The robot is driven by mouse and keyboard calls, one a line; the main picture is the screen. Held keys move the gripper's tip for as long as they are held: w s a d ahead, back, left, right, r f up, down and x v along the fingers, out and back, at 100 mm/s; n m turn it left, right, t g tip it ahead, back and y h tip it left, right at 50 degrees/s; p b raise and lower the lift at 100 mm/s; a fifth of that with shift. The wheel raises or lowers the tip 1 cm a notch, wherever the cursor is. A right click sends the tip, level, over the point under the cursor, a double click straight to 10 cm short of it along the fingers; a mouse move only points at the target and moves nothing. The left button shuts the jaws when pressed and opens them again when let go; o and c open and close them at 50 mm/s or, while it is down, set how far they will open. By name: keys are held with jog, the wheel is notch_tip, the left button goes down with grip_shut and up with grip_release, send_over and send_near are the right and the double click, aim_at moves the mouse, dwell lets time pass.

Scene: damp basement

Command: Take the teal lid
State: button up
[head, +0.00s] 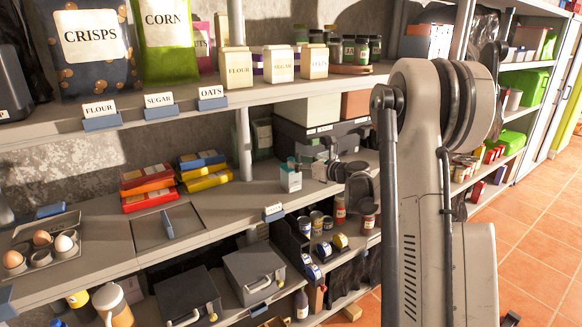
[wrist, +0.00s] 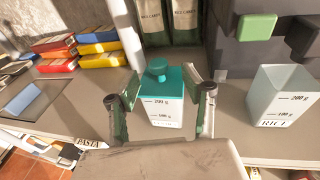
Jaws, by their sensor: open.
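The teal lid (wrist: 166,80) sits on top of a clear, square-sided container (wrist: 162,110) with gram markings, and has a raised round knob. In the head view the same teal lid (head: 291,163) and container (head: 290,180) stand on the middle shelf. My gripper (wrist: 160,92) is open, with one finger to the left and one to the right of the lidded container in the wrist view. No contact with the lid can be made out. In the head view my gripper (head: 338,172) is small and partly merged with dark things behind it.
An open clear container (wrist: 282,95) labelled RICE stands to the right. Stacked red, yellow and blue packs (wrist: 85,48) lie to the left. The upper shelf (head: 190,108) overhangs.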

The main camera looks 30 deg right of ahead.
jog(key=x, duration=0.4)
jog(key=shift+w+a+f, duration=0.1)
jog(key=shift+w+a, duration=0.05)
grip_shut()
